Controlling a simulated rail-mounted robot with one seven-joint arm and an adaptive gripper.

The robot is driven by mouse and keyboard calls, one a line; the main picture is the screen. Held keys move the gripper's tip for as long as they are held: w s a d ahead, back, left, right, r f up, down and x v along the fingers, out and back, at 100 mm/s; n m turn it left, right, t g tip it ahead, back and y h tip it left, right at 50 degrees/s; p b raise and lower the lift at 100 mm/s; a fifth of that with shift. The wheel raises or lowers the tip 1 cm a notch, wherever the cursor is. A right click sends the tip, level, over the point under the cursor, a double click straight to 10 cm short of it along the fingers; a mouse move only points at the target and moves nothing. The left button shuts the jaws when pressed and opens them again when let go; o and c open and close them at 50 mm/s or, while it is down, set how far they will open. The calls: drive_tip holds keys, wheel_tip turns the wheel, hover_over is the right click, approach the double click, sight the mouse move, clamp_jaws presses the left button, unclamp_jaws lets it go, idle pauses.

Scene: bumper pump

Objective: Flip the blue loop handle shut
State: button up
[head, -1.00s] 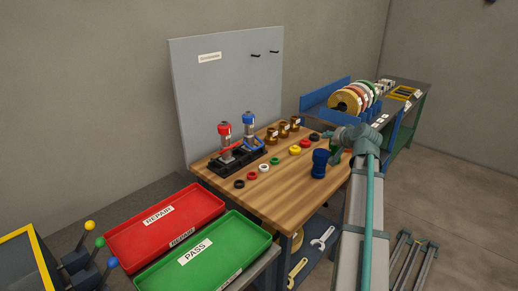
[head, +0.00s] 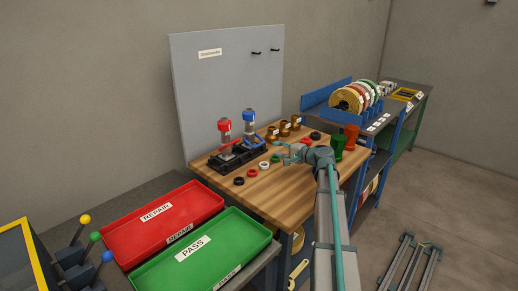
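Two upright pump units, a red-capped one (head: 225,125) and a blue-capped one (head: 249,117), stand on a black base (head: 222,162) on the wooden bench. The blue loop handle (head: 257,142) is a thin blue part low on the blue-capped unit; its exact angle is too small to tell. My gripper (head: 282,152) is to the right of the blue-capped unit, over the bench, with a small gap between them in the picture. Its fingers are too small to tell whether they are open or shut.
Several coloured rings (head: 239,181) lie in front of the base, and brown cylinders (head: 284,128) stand behind. Green (head: 338,145) and orange-red cups stand at the right. A red tray (head: 150,232) and a green tray (head: 240,228) are at the front left. A grey panel (head: 215,100) stands behind.

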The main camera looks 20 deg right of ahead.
sight(260, 145)
drive_tip(key=p+x, duration=0.2)
drive_tip(key=x, duration=0.8)
drive_tip(key=shift+w+a+f, duration=0.1)
drive_tip(key=shift+w+a, duration=0.05)
drive_tip(key=shift+w, duration=0.1)
drive_tip(key=shift+c, duration=0.3)
clamp_jaws()
